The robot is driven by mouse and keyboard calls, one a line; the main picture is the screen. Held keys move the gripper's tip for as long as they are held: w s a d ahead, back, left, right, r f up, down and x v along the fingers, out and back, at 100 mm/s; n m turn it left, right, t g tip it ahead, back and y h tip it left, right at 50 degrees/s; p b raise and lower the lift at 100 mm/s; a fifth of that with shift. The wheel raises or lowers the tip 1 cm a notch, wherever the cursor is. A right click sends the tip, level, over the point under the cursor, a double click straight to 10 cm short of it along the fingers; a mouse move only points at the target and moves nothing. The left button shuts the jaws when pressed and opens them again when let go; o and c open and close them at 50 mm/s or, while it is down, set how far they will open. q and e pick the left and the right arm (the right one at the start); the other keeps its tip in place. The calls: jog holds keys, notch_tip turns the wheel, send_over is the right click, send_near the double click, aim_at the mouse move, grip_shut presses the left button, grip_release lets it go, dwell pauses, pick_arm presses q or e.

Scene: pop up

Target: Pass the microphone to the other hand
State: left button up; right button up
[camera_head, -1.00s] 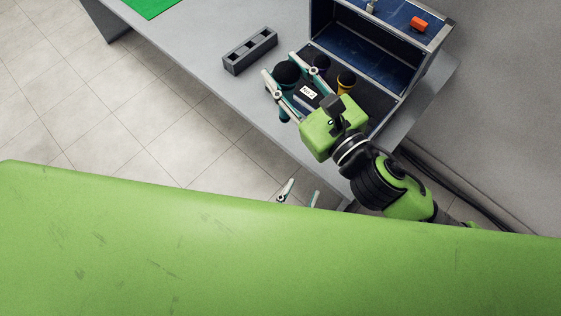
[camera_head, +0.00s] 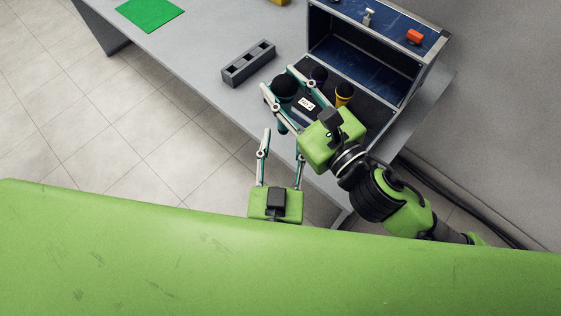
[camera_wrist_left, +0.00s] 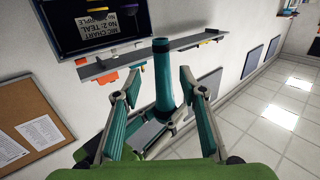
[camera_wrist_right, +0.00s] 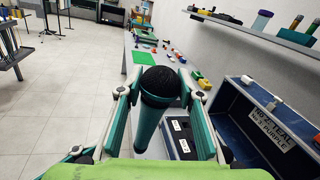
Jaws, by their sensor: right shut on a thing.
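The teal microphone (camera_head: 285,86) with a round black head is held over the table's front edge. My right gripper (camera_wrist_right: 158,92) is shut on it below the head, and its handle hangs down in the right wrist view. My left gripper (camera_head: 283,142) is open and empty, below and in front of the microphone in the head view. In the left wrist view the microphone's teal handle (camera_wrist_left: 163,72) stands between the spread left fingers, which do not appear to touch it. How far it lies from the left palm is hard to tell.
An open blue-lined case (camera_head: 345,60) stands behind the right gripper. A yellow-collared microphone (camera_head: 344,93) is in it, with a purple one (camera_head: 319,75) beside it. A grey slotted holder (camera_head: 249,63) and a green mat (camera_head: 150,13) lie left on the table.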

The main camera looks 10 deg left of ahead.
pick_arm(q)
jog(key=shift+w+a, duration=0.1)
jog(key=shift+w, duration=2.05)
pick_arm(e)
jog(key=shift+r, duration=0.1)
pick_arm(q)
grip_shut()
pick_arm(e)
jog(key=o, duration=1.4)
pick_arm(q)
jog(key=shift+r, duration=0.1)
